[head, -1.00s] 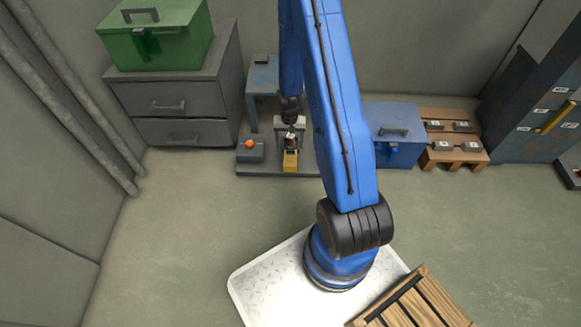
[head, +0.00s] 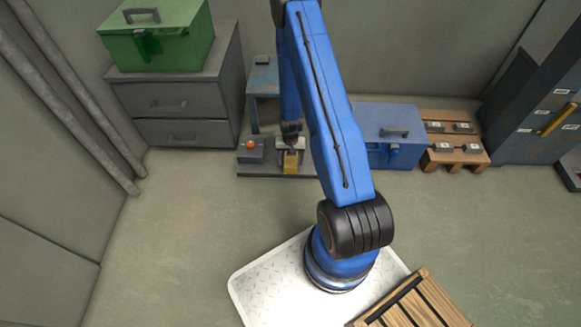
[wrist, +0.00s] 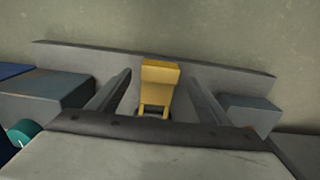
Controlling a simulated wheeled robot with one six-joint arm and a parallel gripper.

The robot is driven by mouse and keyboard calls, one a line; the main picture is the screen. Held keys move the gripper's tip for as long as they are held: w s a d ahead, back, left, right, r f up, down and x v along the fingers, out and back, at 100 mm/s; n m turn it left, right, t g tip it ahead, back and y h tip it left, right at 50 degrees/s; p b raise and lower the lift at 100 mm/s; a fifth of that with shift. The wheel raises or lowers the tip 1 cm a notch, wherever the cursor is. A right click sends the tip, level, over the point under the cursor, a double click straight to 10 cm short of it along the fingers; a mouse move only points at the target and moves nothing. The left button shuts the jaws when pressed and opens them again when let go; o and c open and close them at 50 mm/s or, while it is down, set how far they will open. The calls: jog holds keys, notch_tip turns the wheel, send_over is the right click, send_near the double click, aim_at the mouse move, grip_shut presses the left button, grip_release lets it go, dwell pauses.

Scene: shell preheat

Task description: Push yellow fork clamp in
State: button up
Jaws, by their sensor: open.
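The yellow fork clamp (head: 291,162) sits at the front of a small grey fixture (head: 302,146) on a dark base plate on the floor. In the wrist view the clamp (wrist: 160,78) is near the middle, its two prongs pointing down the picture toward a dark crossbar (wrist: 150,130). My gripper (head: 291,134) is open, just above and behind the clamp in the head view. Its fingertips are small and dark there, and whether they touch the clamp cannot be told.
A small box with an orange button (head: 250,146) stands left of the fixture. A blue box (head: 390,135) and a wooden pallet with grey blocks (head: 455,150) stand to the right. A grey drawer cabinet (head: 180,105) bears a green case (head: 160,40). The floor in front is clear.

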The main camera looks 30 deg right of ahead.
aim_at(291, 165)
jog(key=shift+f, duration=2.6)
jog(key=shift+c, duration=0.4)
jog(key=c, duration=1.4)
jog(key=shift+w+d, duration=0.45)
jog(key=shift+w, duration=0.25)
jog(key=shift+w+d, duration=0.45)
jog(key=shift+w, duration=0.25)
jog(key=shift+w+d, duration=0.45)
jog(key=shift+w, duration=0.25)
jog(key=o, duration=1.5)
notch_tip(291, 165, up, 17)
jog(key=shift+r, duration=0.2)
